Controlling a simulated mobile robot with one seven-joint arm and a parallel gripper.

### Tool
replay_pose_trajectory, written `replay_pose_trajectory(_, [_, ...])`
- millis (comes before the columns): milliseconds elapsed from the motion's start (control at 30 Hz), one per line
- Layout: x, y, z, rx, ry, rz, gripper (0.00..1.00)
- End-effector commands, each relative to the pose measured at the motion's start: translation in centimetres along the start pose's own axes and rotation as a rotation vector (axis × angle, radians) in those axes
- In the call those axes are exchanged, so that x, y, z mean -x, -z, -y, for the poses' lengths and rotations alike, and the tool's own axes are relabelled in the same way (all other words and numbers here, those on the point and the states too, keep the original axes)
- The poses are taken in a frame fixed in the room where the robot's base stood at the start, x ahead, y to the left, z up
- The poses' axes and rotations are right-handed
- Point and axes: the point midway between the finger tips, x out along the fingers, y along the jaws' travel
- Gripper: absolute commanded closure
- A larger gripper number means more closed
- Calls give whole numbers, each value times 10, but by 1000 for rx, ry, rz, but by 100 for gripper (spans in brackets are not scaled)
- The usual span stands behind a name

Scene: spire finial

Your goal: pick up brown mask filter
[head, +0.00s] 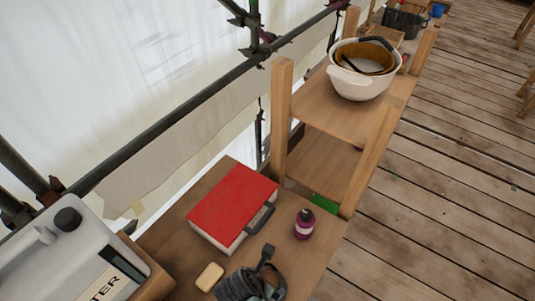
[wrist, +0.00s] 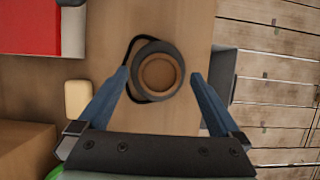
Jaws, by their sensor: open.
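The brown mask filter (wrist: 158,73) shows in the wrist view as a round brown face inside a thick dark grey ring. A thin black loop stands out on its left side. It rests on the wooden tabletop (wrist: 185,25). In the head view a dark grey ribbed piece with a strap (head: 240,285), at the bottom edge, appears to be the same item, partly cut off. My gripper (wrist: 160,75) is open, its two blue fingers spread on either side of the ring, with nothing held. Whether the fingertips are down at its height, I cannot tell.
A red-topped box (head: 232,203) with a dark handle, a yellowish soap-like block (head: 209,277) and a purple bottle (head: 304,224) stand close by. A grey jug (head: 60,255) is at left. A wooden shelf with a white pot (head: 360,82) rises behind. Plank floor lies right.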

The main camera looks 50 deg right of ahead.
Motion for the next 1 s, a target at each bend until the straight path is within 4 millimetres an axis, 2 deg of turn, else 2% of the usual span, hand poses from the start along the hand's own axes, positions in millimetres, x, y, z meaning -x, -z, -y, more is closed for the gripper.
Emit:
replay_pose_trajectory(200, [-21,-1,0,-1,1,0,0])
replay_pose_trajectory(500, [-24,-1,0,-1,-1,1,0])
replay_pose_trajectory(900, [-24,0,0,0,-1,0,72])
replay_pose_trajectory(1000, [-23,0,0,0,-1,0,87])
